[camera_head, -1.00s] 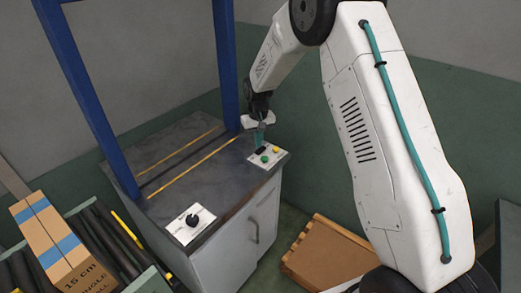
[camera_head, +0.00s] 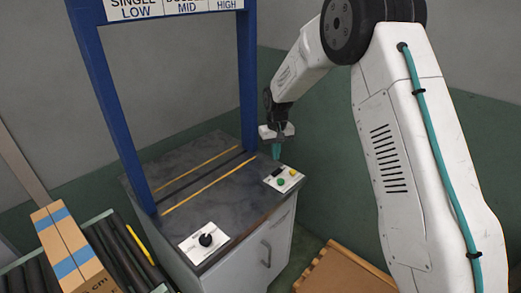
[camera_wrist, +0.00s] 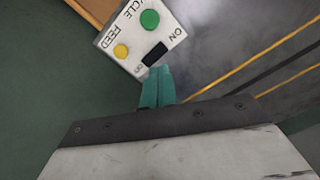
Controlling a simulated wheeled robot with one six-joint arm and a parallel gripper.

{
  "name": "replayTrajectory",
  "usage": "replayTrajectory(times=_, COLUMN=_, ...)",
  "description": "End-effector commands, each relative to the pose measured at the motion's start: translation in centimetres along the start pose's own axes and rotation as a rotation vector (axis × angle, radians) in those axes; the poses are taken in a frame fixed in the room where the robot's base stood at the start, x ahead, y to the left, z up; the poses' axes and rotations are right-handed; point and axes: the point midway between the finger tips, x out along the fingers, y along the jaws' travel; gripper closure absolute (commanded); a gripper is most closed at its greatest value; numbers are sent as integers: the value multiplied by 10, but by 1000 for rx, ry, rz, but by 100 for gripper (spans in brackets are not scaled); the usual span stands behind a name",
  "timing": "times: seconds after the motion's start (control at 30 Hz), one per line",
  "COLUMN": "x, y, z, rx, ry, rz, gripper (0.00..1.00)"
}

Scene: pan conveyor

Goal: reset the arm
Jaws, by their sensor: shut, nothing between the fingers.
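My gripper (camera_head: 277,150) hangs above the back right corner of the grey cabinet's top, close to the button panel. Its teal fingers are shut with nothing between them, and they also show in the wrist view (camera_wrist: 158,86). The white button panel (camera_head: 270,184) carries a green button, a yellow button and a black switch; in the wrist view the green button (camera_wrist: 150,19), the yellow button (camera_wrist: 121,51) and the black switch (camera_wrist: 155,54) lie just beyond the fingertips. The fingers appear apart from the panel.
A blue frame (camera_head: 247,80) with a sign stands over the cabinet top (camera_head: 222,213). A panel with a black knob (camera_head: 206,240) sits at its front. A cardboard box (camera_head: 66,245) rests on a roller conveyor at the left. A wooden crate (camera_head: 345,270) stands on the floor.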

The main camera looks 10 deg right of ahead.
Motion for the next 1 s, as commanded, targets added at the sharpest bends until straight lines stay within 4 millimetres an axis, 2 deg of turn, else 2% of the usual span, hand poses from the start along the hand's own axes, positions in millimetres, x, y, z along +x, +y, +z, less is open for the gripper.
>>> replayTrajectory(times=0.13, x=4, y=0, z=11, rx=2, ry=-39, rz=-1, gripper=100)
replayTrajectory(times=0.2, x=12, y=0, z=28, rx=3, ry=-86, rz=-1, gripper=100)
replayTrajectory(times=0.27, x=8, y=-1, z=50, rx=4, ry=-127, rz=-2, gripper=100)
replayTrajectory(times=0.57, x=-74, y=1, z=156, rx=18, ry=-202, rz=-2, gripper=100)
replayTrajectory(times=0.7, x=-116, y=2, z=213, rx=26, ry=-204, rz=-2, gripper=100)
replayTrajectory(times=0.8, x=-141, y=3, z=253, rx=32, ry=-196, rz=-2, gripper=100)
replayTrajectory(times=1.0, x=-177, y=2, z=331, rx=43, ry=-159, rz=-1, gripper=100)
